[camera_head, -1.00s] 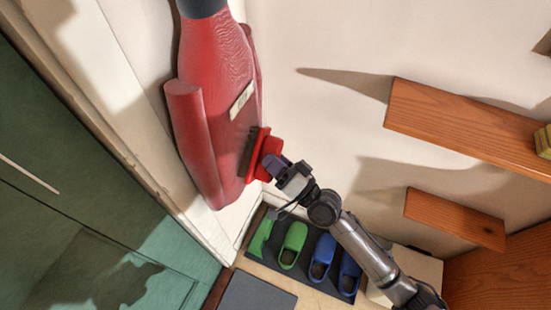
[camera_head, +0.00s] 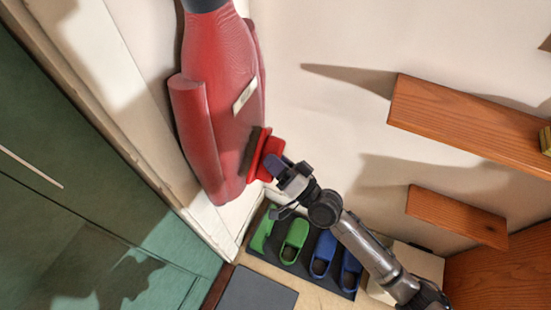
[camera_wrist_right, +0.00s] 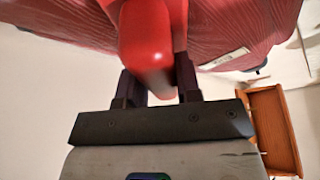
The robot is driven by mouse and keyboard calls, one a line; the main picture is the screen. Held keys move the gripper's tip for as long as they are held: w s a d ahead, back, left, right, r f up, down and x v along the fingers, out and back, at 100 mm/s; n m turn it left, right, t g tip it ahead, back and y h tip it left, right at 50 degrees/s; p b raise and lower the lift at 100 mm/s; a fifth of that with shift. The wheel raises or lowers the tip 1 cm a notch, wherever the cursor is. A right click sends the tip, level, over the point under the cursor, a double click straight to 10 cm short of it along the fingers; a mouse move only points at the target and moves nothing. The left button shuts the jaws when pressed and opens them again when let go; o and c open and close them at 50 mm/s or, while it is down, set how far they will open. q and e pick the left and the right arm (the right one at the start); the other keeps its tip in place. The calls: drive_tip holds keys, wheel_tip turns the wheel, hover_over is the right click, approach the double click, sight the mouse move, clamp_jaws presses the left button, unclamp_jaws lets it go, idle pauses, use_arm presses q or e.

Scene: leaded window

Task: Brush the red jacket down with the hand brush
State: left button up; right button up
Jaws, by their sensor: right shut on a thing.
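The red jacket (camera_head: 222,110) hangs on the wall at the left of the head view, with a pale label (camera_head: 244,95) on its front. My right gripper (camera_head: 280,167) is shut on the red hand brush (camera_head: 264,156). The brush's dark bristle side faces the jacket's lower right part and looks to be against it or very close. In the right wrist view the brush handle (camera_wrist_right: 150,45) sits between my right gripper's fingers (camera_wrist_right: 158,88), with the jacket (camera_wrist_right: 225,25) behind it. My left gripper is not in view.
Wooden shelves (camera_head: 470,125) (camera_head: 455,216) project from the wall at the right. Green slippers (camera_head: 294,240) and blue slippers (camera_head: 322,254) stand on a dark mat below. A green door (camera_head: 60,200) is at the left. The wall between jacket and shelves is clear.

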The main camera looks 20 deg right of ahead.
sight(263, 142)
drive_tip(key=shift+f+b, duration=1.75)
drive_tip(key=shift+f, duration=0.5)
wheel_tip(263, 142, up, 4)
drive_tip(key=p, duration=0.4)
drive_tip(key=shift+w+r, duration=0.1)
drive_tip(key=shift+r, duration=0.05)
wheel_tip(263, 142, up, 4)
drive_tip(key=p, duration=0.4)
drive_tip(key=shift+f+b, duration=1)
drive_tip(key=shift+f, duration=0.55)
wheel_tip(263, 142, down, 5)
drive_tip(key=b, duration=0.4)
